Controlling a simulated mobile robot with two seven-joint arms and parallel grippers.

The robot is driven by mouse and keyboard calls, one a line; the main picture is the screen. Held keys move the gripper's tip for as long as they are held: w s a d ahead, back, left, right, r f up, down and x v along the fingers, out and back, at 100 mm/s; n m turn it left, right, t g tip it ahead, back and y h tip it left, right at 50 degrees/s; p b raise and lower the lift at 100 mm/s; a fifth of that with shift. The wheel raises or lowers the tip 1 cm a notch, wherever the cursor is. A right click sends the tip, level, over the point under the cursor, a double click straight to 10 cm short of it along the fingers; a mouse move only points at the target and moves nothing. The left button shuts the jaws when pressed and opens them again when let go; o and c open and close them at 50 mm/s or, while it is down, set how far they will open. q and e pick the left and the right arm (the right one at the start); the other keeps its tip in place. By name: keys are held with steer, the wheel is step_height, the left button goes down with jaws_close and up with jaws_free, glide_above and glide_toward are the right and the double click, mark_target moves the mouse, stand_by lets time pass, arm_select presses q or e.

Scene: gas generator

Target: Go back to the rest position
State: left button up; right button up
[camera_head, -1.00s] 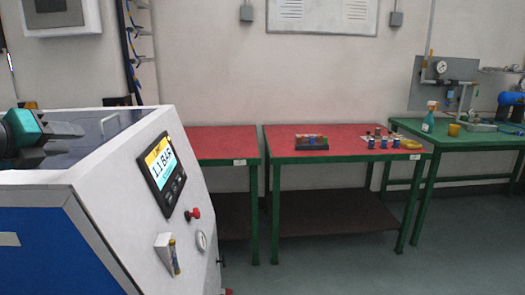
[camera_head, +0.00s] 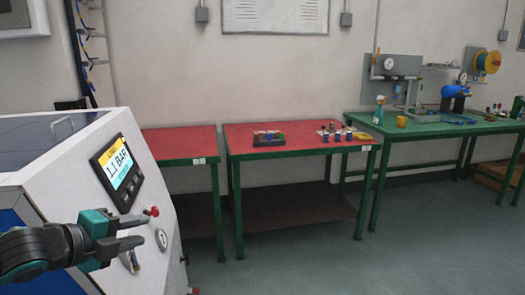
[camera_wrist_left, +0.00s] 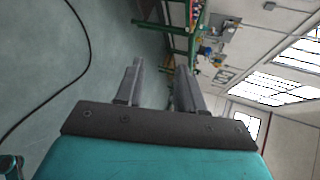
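My left gripper (camera_head: 138,234) reaches in from the left in the head view, in front of the generator's slanted panel. In the left wrist view its two fingers (camera_wrist_left: 158,88) stand apart with nothing between them, so it is open and empty. The gas generator (camera_head: 60,160) is a white and blue cabinet at the left. Its display (camera_head: 118,172) reads 1.1 BAR. A red knob (camera_head: 153,211) and a round dial (camera_head: 162,239) sit below the display, close to the gripper's fingertips. My right gripper is in neither view.
Two red-topped tables (camera_head: 180,143) with green frames stand along the back wall. A dark rack (camera_head: 255,142) and small containers (camera_head: 337,135) rest on the right one. A green table (camera_head: 440,128) with equipment stands further right. The floor (camera_head: 300,262) in front is clear.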

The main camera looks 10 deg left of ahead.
arm_select(q)
steer(key=s+d+f+n+h, duration=0.1)
steer(key=s+d+f+n, duration=0.2)
steer(key=d+f+n, duration=0.35)
steer(key=s+d+f+n, duration=0.3)
steer(key=d+f, duration=0.1)
steer(key=f, duration=0.5)
steer(key=s+d+f+n+g+y, duration=0.1)
steer(key=s+f+n+y, duration=0.3)
steer(key=s+f+n, duration=0.7)
step_height(320, 180, down, 2)
steer(key=shift+s+d+n+g, duration=0.35)
steer(key=shift+s+d, duration=0.3)
steer(key=shift+s, duration=0.6)
